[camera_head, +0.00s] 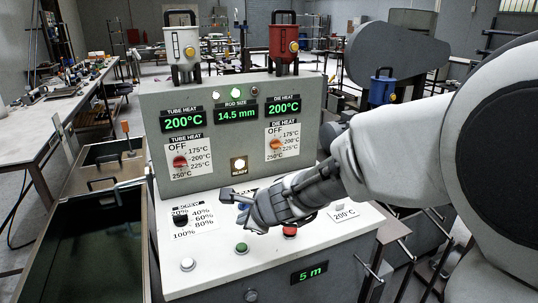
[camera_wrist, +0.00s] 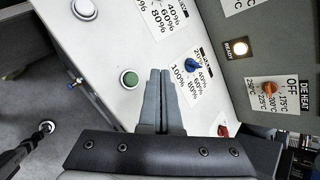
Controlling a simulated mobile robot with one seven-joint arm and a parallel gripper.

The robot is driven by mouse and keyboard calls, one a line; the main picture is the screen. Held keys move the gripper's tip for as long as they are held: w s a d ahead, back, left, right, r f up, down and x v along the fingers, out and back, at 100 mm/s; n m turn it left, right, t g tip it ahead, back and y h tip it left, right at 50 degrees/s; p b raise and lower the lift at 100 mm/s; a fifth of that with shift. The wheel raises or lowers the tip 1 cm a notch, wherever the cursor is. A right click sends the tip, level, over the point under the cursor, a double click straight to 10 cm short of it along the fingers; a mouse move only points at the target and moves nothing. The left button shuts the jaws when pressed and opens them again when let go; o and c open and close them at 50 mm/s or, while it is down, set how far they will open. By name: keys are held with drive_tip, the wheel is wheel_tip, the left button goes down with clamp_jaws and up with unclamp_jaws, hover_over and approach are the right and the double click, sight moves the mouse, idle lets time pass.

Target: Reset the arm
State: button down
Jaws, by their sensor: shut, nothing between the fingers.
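My gripper (camera_head: 243,206) is over the sloped desk of the grey extrusion machine (camera_head: 215,275), left of the red button (camera_head: 290,231). In the wrist view my gripper (camera_wrist: 160,74) has its two grey fingers together, with nothing between them. The fingertips appear between a green button (camera_wrist: 129,79) and a blue knob (camera_wrist: 192,65). The green button (camera_head: 242,248) also shows in the head view, nearer the desk's front edge. My forearm and gripper hide part of the desk; contact with it cannot be told.
The upright panel (camera_head: 150,120) stands behind my gripper, with displays reading 200°C, 14.5 mm and 200°C. The ready lamp (camera_head: 239,165) is lit. White (camera_head: 182,48) and red (camera_head: 283,45) canisters stand on top. An open bin (camera_head: 95,235) is at left. A front display (camera_head: 309,273) reads 5 m.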

drive_tip(key=s+d+r+n+p, duration=0.1)
drive_tip(key=s+d+r+n, duration=0.3)
drive_tip(key=r, duration=0.3)
drive_tip(key=s+d+r+n+h+p, duration=0.2)
drive_tip(key=s+d+r+n, duration=0.1)
drive_tip(key=s+d+n, duration=0.4)
drive_tip(key=s+d+r+n+g+h+p, duration=0.1)
drive_tip(key=s+d+r+n+h+p, duration=0.1)
drive_tip(key=s+d+n, duration=0.6)
drive_tip(key=s+d+r+h, duration=0.1)
drive_tip(key=s+d, duration=0.2)
drive_tip(key=s, duration=0.1)
drive_tip(key=shift+d+r+g+h+p, duration=0.15)
drive_tip(key=shift+d+g+h+p, duration=0.05)
drive_tip(key=shift+g+h+p, duration=0.15)
